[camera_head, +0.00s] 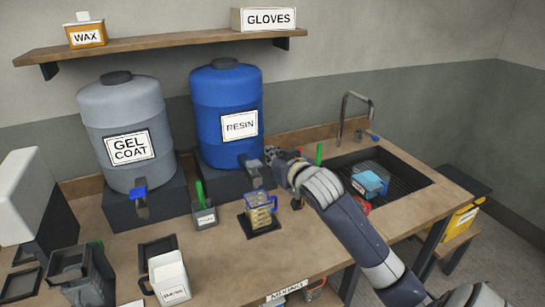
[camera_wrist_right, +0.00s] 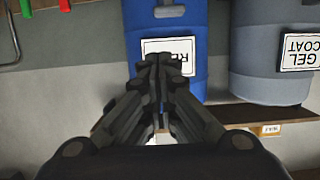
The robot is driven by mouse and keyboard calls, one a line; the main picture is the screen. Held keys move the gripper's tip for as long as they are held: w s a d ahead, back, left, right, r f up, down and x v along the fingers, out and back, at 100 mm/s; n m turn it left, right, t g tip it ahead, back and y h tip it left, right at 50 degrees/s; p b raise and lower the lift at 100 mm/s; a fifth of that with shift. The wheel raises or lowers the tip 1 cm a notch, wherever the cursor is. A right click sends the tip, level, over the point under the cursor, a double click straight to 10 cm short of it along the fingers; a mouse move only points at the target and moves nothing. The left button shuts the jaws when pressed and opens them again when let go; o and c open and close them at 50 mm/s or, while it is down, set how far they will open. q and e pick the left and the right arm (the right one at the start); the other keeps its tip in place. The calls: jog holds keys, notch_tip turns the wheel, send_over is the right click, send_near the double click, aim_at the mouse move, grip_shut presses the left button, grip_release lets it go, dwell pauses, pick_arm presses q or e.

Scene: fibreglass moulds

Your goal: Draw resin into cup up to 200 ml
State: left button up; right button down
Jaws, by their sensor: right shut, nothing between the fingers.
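The blue resin drum (camera_head: 226,115) stands on a dark block against the wall, with its tap (camera_head: 252,172) low on the front right. A clear cup (camera_head: 260,209) with a blue rim and yellowish marks or contents stands upright on a dark square base (camera_head: 262,229); I cannot read its level. My right gripper (camera_head: 272,154) is shut and empty, close beside the resin tap; I cannot tell whether it touches it. In the wrist view, the shut fingers (camera_wrist_right: 157,62) are in front of the resin label (camera_wrist_right: 172,57), which appears upside down. My left gripper is out of view.
The grey gel coat drum (camera_head: 125,125) with a blue tap stands at left. Containers (camera_head: 168,277) line the front left of the bench. A sink (camera_head: 400,176) with a blue item lies right of my arm. A shelf (camera_head: 170,44) holds wax and gloves above.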

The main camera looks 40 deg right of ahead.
dwell(0.4)
jog(key=s+a+f+t+h+b, duration=0.1)
jog(key=s+a+f+t+b, duration=0.1)
jog(key=f+t+b, duration=0.3)
jog(key=shift+a+t+h+b, duration=0.4)
jog(key=shift+a+t+b, duration=0.3)
jog(key=shift+a, duration=0.1)
notch_tip(320, 180, up, 4)
jog(key=p, duration=0.4)
send_over(254, 164)
jog(key=s+a, duration=0.2)
jog(key=shift+s+d+f, duration=0.1)
jog(key=shift+s+f, duration=0.05)
jog(key=shift+f, duration=1.05)
jog(key=shift+s+d+f, duration=0.1)
jog(key=shift+s+f, duration=0.05)
jog(key=shift+f, duration=1)
